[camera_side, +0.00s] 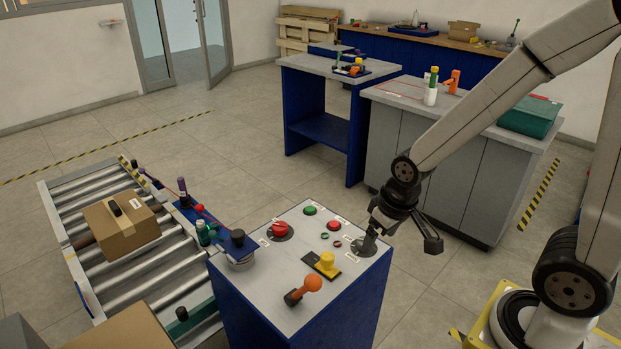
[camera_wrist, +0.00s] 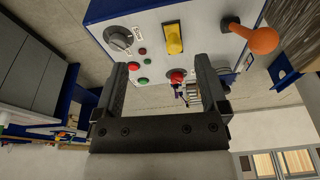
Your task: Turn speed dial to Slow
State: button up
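A grey round dial (camera_side: 368,244) sits near the right corner of the control panel's light top (camera_side: 285,262), with small labels around it. It also shows in the wrist view (camera_wrist: 119,39), at the upper left. Its labels are too small to read, and I cannot tell which one it points at. My gripper (camera_side: 402,226) is above and beside the dial at the panel's right edge. In the wrist view my gripper (camera_wrist: 163,65) has its two fingers wide apart with nothing held between them. The dial lies outside the fingers, apart from them.
The panel also bears a yellow switch (camera_side: 327,260), an orange-topped lever (camera_side: 309,285), a red knob (camera_side: 280,229) and green and red buttons (camera_side: 309,210). A roller conveyor with a cardboard box (camera_side: 121,223) is at left. A grey cabinet (camera_side: 455,160) stands behind my gripper.

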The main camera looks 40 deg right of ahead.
jog(key=w+d+f+m, duration=0.2)
jog(key=w+d+m, duration=0.1)
jog(key=m, duration=0.1)
jog(key=w+d+f+m+g, duration=0.1)
jog(key=w+d+f+m, duration=0.2)
jog(key=w+d+m, duration=0.1)
jog(key=w+d+f+m+g, duration=0.1)
jog(key=w+d+f+m, duration=0.2)
jog(key=d+m, duration=0.1)
jog(key=shift+w+d+m, duration=0.25)
jog(key=shift+w+m, duration=0.05)
jog(key=shift+m, duration=0.3)
jog(key=shift+f, duration=3.85)
grip_shut()
